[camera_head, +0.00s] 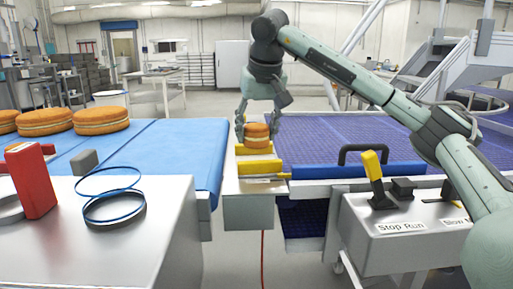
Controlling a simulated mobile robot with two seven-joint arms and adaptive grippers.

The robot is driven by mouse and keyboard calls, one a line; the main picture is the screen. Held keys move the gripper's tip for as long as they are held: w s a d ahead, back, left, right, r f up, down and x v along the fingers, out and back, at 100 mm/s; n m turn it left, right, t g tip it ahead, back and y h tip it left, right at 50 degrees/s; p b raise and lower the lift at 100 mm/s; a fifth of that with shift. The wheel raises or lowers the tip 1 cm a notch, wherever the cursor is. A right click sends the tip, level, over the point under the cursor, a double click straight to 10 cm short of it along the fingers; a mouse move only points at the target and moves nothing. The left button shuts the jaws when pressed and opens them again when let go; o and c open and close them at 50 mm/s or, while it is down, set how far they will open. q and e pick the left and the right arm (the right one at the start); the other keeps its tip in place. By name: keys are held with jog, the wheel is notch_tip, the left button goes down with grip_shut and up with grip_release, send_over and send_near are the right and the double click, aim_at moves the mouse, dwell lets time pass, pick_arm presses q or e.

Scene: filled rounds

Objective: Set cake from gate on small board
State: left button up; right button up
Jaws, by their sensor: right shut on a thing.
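A small round cake (257,139), orange-brown with a pale filling line, is at the yellow gate (258,167) between the two belts. My right gripper (257,126) points down from above and is shut on the cake, with a finger on each side. Whether the cake still touches the surface below cannot be told. The gate's yellow bars lie just in front of the cake. I cannot pick out the small board for certain. My left gripper is not in view.
Several large cakes (101,120) stand on the blue belt (160,142) at left. A steel table (150,222) in front bears a red block (31,180) and blue-edged rings (114,208). A control box (401,230) with a yellow lever stands at right. The purple belt (335,138) is clear.

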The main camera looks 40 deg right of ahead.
aim_at(257, 147)
jog(key=shift+w+d+f, duration=0.25)
jog(key=shift+w+f, duration=0.1)
jog(key=shift+f, duration=1.9)
jog(key=shift+f, duration=0.1)
jog(key=o, duration=0.8)
jog(key=v, duration=1.2)
jog(key=shift+a, duration=0.1)
